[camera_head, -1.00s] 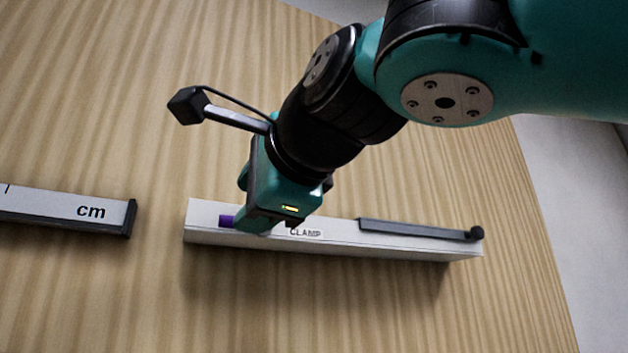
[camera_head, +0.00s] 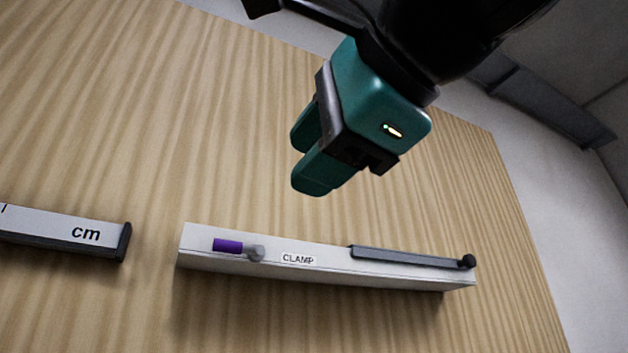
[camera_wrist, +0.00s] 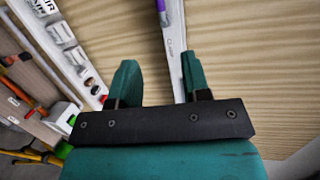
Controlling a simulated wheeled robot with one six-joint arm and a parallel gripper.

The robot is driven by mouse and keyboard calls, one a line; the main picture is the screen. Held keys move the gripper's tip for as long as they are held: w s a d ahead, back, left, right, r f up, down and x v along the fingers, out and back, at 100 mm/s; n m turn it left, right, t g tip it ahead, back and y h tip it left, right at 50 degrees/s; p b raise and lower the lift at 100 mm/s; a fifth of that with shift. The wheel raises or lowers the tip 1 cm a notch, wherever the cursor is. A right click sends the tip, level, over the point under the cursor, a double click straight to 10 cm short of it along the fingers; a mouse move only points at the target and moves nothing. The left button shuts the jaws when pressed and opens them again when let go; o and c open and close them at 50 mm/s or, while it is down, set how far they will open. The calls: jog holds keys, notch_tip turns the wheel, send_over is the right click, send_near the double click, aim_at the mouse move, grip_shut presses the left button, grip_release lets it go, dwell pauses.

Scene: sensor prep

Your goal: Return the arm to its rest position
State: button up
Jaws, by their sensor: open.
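My gripper (camera_head: 311,160) is raised above the table in the head view, with its teal fingers pointing down and left. It is open and empty, and air shows between its fingers in the wrist view (camera_wrist: 160,82). Below it lies a white block labelled CLAMP (camera_head: 330,272). A small purple and grey piece (camera_head: 228,246) lies on the left of the block, apart from my gripper. A dark grey bar with a round black end (camera_head: 410,257) lies along the block's right half. The block also shows in the wrist view (camera_wrist: 174,52), partly hidden by a finger.
A white ruler-like strip marked cm (camera_head: 60,227) lies left of the block on the wooden table (camera_head: 120,110). In the wrist view, a white labelled strip (camera_wrist: 62,42) and orange-handled tools (camera_wrist: 16,88) stand at the left. The table's right edge shows beyond the block.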

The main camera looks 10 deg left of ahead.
dwell(0.3)
jog(key=w+d+f+n+g+h, duration=0.1)
jog(key=w+d+f+n+h, duration=0.2)
jog(key=f, duration=0.5)
jog(key=w+f+n+g, duration=0.2)
jog(key=w+f+n, duration=0.2)
jog(key=f, duration=0.5)
jog(key=w+d+f+n+g+h, duration=0.1)
jog(key=w+d+f+n+h, duration=0.2)
jog(key=f, duration=0.5)
jog(key=s+d+f+n+g, duration=0.2)
jog(key=s+d+f, duration=0.1)
jog(key=f, duration=0.4)
jog(key=s+d+f+n+g, duration=0.3)
jog(key=s+d+f, duration=0.1)
jog(key=f, duration=0.3)
jog(key=s+d+f+n+g, duration=0.2)
jog(key=s+d+f, duration=0.2)
jog(key=f, duration=0.4)
jog(key=shift+s+d+g, duration=0.25)
jog(key=shift+s+g, duration=0.15)
jog(key=shift+s, duration=0.15)
jog(key=shift+r, duration=0.1)
jog(key=shift+c, duration=0.3)
